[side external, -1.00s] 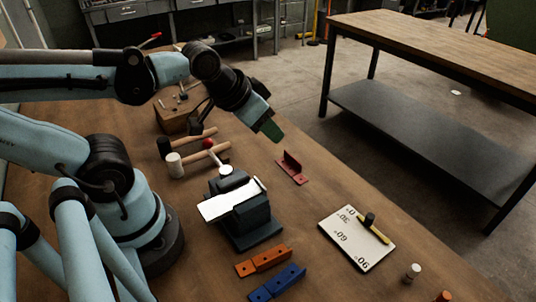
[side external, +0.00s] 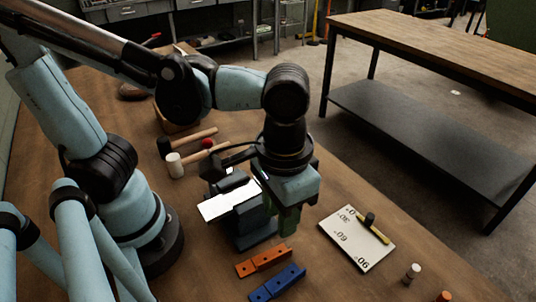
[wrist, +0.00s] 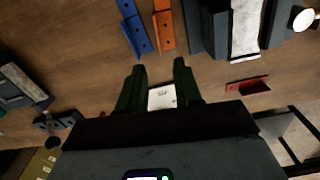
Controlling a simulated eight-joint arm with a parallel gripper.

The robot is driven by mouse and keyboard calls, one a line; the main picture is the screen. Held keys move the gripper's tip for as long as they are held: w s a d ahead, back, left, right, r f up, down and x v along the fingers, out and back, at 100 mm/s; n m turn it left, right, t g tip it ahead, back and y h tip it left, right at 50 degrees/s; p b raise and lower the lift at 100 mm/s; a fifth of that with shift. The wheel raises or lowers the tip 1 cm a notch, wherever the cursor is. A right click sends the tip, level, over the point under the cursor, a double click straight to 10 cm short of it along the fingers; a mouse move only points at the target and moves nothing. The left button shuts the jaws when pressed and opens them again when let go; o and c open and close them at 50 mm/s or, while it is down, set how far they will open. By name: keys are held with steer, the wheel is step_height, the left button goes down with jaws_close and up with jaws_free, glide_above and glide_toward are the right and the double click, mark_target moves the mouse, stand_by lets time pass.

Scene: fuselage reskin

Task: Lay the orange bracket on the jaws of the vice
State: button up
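The orange bracket (side external: 264,261) lies flat on the bench in front of the vice (side external: 240,222), and it also shows in the wrist view (wrist: 163,27). A pale metal sheet (side external: 220,205) lies across the top of the vice. The vice is at the upper right of the wrist view (wrist: 209,28). My gripper (side external: 284,222) points down, just right of the vice in the side view, above the bench. In the wrist view its green fingers (wrist: 159,75) are apart with nothing held, and the orange bracket is beyond their tips.
A blue bracket (side external: 277,282) lies beside the orange one. A red bracket (wrist: 247,86) is seen only in the wrist view. A white board with numbers (side external: 345,246) lies right of my gripper. Mallets (side external: 190,160) lie behind the vice. A second table (side external: 440,60) stands apart.

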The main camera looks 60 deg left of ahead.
glide_above(281, 254)
steer(key=shift+s+a+f, duration=0.1)
steer(key=shift+f, duration=1.3)
steer(key=shift+s+a+f, duration=0.1)
steer(key=shift+f, duration=1.3)
steer(key=shift+w+d+f, duration=0.1)
steer(key=shift+w+f, duration=0.05)
steer(key=shift+f, duration=0.6)
steer(key=shift+w+d+f, duration=0.1)
steer(key=shift+f, duration=1.8)
jaws_close()
